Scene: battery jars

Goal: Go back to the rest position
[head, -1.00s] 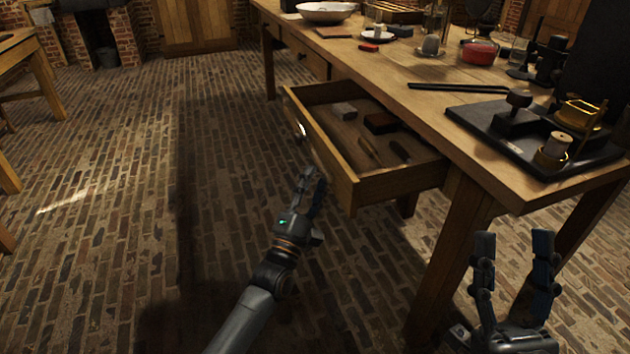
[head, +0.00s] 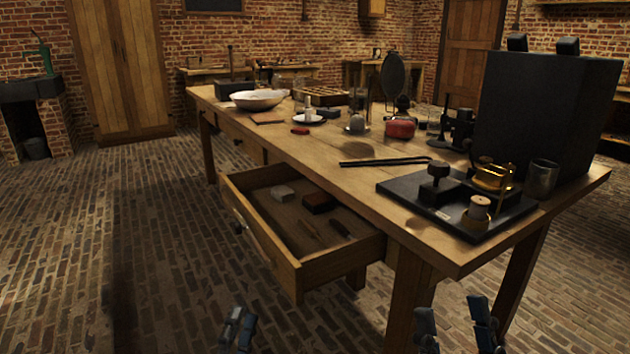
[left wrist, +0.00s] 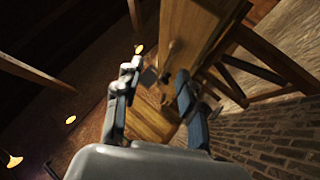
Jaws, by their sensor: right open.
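My left gripper (head: 238,325) shows at the bottom edge of the head view, its fingers apart with nothing between them. The left wrist view also shows its two spread fingers (left wrist: 157,80). It is in front of and below the open drawer (head: 343,262), apart from it in the picture. My right gripper (head: 455,322) is at the bottom right, open and empty, in front of the table's near end. Both arms behind the fingers are outside the head view.
The wooden table (head: 375,195) carries a black instrument base (head: 415,199), a dark box (head: 540,110), a metal cup (head: 542,178), black rods (head: 385,162), a red pot (head: 400,129) and a white bowl (head: 258,100). The pulled-out drawer holds small blocks and tools. The brick floor at left is clear.

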